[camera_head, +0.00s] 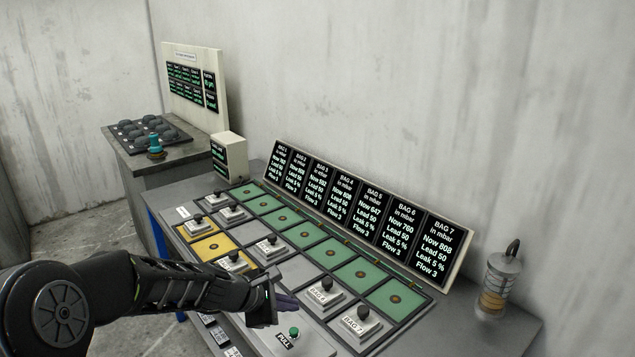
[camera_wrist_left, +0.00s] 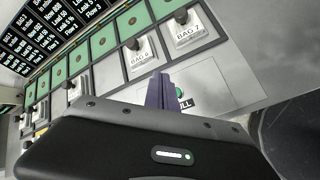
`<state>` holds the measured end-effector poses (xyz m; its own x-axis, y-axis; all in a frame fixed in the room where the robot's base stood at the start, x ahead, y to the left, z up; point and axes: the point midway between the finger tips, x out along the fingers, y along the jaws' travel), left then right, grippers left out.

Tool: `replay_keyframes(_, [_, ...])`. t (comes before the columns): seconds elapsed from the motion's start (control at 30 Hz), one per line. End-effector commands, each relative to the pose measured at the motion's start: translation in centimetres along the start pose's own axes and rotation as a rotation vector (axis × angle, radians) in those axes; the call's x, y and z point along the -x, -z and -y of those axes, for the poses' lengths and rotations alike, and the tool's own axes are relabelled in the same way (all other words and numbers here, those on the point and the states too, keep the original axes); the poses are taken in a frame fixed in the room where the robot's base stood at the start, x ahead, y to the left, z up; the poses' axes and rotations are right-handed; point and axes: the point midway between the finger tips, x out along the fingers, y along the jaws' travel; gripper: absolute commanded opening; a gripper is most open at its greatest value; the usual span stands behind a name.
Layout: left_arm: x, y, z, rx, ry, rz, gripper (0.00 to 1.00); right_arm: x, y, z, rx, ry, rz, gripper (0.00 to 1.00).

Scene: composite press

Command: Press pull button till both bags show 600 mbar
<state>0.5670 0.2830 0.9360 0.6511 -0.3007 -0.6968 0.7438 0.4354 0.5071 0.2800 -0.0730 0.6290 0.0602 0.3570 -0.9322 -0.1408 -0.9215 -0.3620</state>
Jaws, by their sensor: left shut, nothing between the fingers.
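The green PULL button (camera_head: 294,331) sits on the front strip of the console, with its label below. In the left wrist view the button (camera_wrist_left: 179,92) is partly hidden behind my fingers. My left gripper (camera_head: 290,306) is shut and empty, its purple fingertips just above and beside the button; I cannot tell if they touch it. The fingers also show in the left wrist view (camera_wrist_left: 160,92). The display row (camera_head: 365,212) reads 647 for bag 5, 760 for bag 6 and 808 for bag 7. The readings for the other bags are too small to read surely. My right gripper is out of view.
Black-knobbed bag switches, such as BAG 6 (camera_head: 322,291) and BAG 7 (camera_head: 361,322), stand up near the gripper. Green pads (camera_head: 357,273) and yellow pads (camera_head: 209,247) line the panel. A lantern-like canister (camera_head: 498,280) stands at right. A side bench (camera_head: 150,153) stands behind left.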

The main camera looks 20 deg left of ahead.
Motion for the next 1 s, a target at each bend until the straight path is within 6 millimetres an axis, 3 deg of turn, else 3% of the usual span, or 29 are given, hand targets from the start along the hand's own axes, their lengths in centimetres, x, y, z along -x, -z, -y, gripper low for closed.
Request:
replay_keyframes(0.57, [0.0,0.1,0.0,0.002,-0.001,-0.001,0.00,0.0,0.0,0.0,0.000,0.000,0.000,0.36])
replay_keyframes(0.77, [0.6,1.9,-0.6,0.014,-0.031,-0.017,0.00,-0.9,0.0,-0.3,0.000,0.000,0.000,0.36])
replay_keyframes(0.87, [1.4,1.6,-1.2,-0.167,-0.048,-0.025,0.00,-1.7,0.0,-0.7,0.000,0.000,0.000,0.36])
replay_keyframes(1.0, [2.3,0.1,-1.7,-0.630,-0.046,-0.050,0.00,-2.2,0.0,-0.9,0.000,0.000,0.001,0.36])
